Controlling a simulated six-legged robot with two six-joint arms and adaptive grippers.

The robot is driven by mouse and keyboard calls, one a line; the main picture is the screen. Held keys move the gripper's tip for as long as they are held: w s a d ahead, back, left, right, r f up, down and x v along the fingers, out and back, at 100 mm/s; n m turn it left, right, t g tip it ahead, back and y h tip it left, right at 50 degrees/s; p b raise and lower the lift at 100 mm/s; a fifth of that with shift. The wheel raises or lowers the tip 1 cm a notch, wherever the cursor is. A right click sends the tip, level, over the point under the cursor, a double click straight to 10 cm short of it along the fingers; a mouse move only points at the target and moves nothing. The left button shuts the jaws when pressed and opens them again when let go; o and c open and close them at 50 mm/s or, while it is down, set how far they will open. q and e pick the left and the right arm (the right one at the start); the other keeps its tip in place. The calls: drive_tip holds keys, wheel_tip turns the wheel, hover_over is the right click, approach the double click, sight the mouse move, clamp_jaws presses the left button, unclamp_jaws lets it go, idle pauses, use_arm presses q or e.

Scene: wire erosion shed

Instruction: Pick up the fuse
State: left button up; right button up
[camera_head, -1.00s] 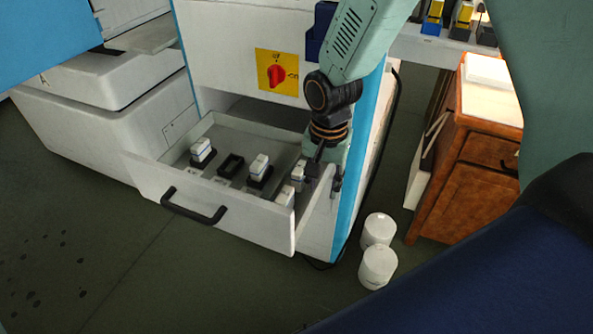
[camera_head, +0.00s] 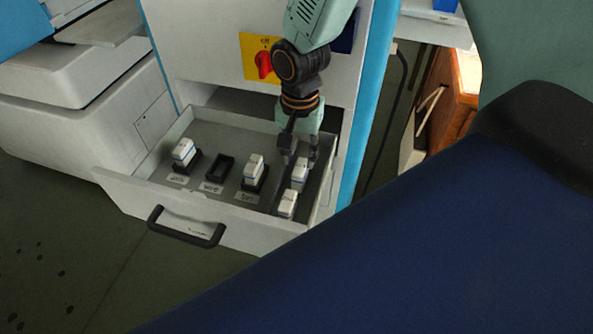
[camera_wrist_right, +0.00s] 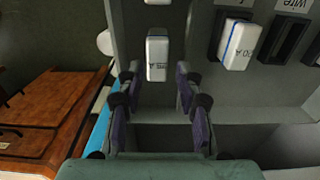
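An open drawer (camera_head: 260,211) holds white fuses. One loose fuse (camera_head: 299,173) lies on the drawer floor at the right; it shows in the wrist view (camera_wrist_right: 157,56) with an "A" rating printed on it. A second loose fuse (camera_head: 287,204) lies nearer the drawer front, cut off at the top edge of the wrist view (camera_wrist_right: 157,2). My right gripper (camera_head: 301,154) is open and empty over the drawer. In the wrist view its fingers (camera_wrist_right: 157,78) stand either side of the first fuse's near end, with gaps; contact is not visible. My left gripper is not in view.
Two fuses, one at left (camera_head: 184,150) and one mid-drawer (camera_head: 254,166), stand in black holders. An empty black holder (camera_head: 219,168) sits between them. The cabinet has a red switch (camera_head: 264,65) above the drawer. A brown cabinet (camera_wrist_right: 45,115) stands beyond the blue edge.

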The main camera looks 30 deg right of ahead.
sight(301, 166)
drive_tip(key=shift+s+d+f, duration=0.15)
drive_tip(key=shift+s+f, duration=0.1)
drive_tip(key=shift+f, duration=0.6)
drive_tip(key=f+b, duration=0.1)
drive_tip(key=f, duration=0.1)
drive_tip(key=f+b, duration=0.1)
drive_tip(key=f, duration=0.1)
drive_tip(key=shift+a+f, duration=0.2)
drive_tip(key=shift+f, duration=0.2)
drive_tip(key=shift+d, duration=0.1)
clamp_jaws()
